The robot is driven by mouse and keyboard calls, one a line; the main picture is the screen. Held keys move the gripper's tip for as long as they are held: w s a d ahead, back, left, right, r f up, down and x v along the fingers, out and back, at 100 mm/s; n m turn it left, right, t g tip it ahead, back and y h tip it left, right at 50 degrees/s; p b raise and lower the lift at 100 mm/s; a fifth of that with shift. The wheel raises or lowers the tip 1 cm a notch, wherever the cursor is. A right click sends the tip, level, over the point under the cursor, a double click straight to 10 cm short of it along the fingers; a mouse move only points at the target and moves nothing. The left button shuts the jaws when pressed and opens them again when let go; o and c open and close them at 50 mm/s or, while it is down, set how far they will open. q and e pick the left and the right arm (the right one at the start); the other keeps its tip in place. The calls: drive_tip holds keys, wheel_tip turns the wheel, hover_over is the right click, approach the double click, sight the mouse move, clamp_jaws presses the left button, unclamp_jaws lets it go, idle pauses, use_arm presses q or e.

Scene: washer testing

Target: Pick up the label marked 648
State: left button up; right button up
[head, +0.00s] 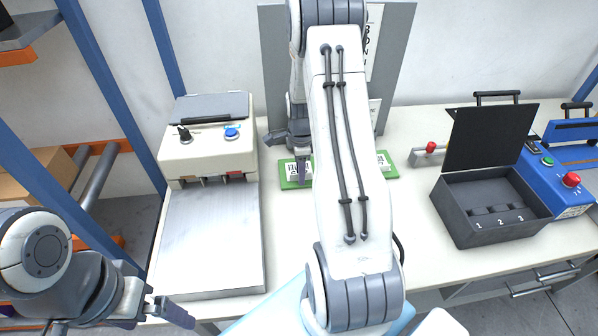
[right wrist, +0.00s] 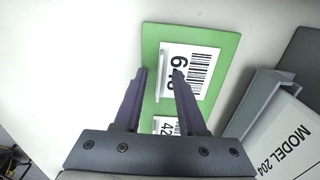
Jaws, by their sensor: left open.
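The label marked 648 (right wrist: 200,68) is a white card with a barcode on a green board (right wrist: 225,48) in the right wrist view. A finger partly covers its digits. A thin white upright tab (right wrist: 162,88) stands at its edge. My right gripper (right wrist: 160,72) is open, with its fingertips on either side of the tab. In the head view my right gripper (head: 302,182) points down at the left label (head: 290,171) on the green board (head: 285,185). My left gripper (head: 172,308) is open at the lower left, away from the labels.
A second label (right wrist: 164,125), its number partly hidden, lies on the board. A beige device (head: 208,145) with a metal plate stands left. An open black box (head: 472,226) with numbered slots and a blue control box (head: 562,190) stand right. A grey MODEL 204 panel (right wrist: 290,140) is close by.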

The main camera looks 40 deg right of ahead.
clamp_jaws()
